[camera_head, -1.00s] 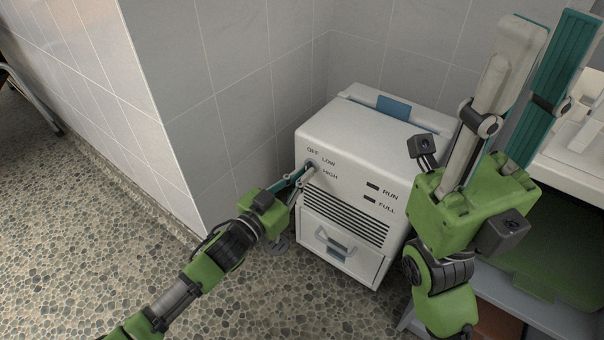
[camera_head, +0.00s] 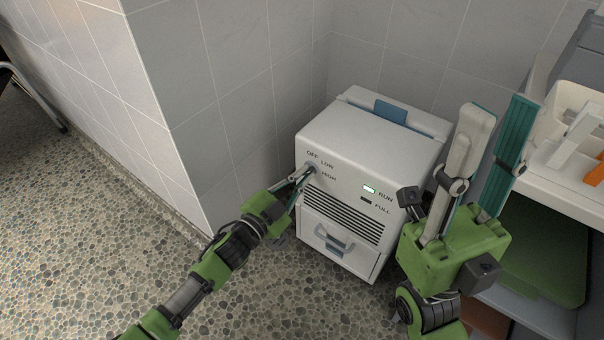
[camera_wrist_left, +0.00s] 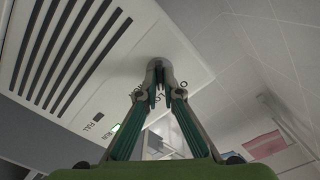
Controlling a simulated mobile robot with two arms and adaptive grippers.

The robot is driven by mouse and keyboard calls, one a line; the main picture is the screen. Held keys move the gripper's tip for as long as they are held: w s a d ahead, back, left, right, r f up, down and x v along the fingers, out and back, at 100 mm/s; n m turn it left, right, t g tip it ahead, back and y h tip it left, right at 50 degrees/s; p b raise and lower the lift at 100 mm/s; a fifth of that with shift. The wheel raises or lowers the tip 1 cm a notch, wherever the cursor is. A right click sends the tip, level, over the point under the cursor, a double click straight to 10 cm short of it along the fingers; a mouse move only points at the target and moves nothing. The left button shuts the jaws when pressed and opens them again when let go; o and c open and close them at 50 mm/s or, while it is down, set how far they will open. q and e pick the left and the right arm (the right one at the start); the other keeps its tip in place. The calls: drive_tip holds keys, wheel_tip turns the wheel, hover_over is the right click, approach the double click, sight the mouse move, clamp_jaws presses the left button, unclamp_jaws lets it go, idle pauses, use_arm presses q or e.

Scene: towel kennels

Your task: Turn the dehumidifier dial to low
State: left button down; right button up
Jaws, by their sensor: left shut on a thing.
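The white dehumidifier (camera_head: 350,190) stands in the wall corner, with OFF, LOW and HIGH printed around its dial (camera_head: 309,168) at the upper left of its front. My left gripper (camera_head: 305,173) is shut on the dial. In the left wrist view the fingertips pinch the round grey dial (camera_wrist_left: 158,64), and they partly cover the printed labels. Which label the dial points at cannot be made out. The RUN light (camera_head: 369,189) glows pale green and the FULL light (camera_head: 366,200) is dark. My right gripper (camera_head: 497,112) is raised with its fingers spread apart, open and empty, right of the dehumidifier.
A drawer with a handle (camera_head: 334,239) is low on the dehumidifier's front, below the vent slots. A white tray (camera_head: 553,150) with orange and white things stands on a shelf unit at the right. The pebbled floor (camera_head: 130,260) at the left is clear.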

use_arm(q)
drive_tip(key=shift+m, duration=0.4)
drive_tip(key=c, duration=2.2)
unclamp_jaws()
drive_tip(key=v, duration=1.2)
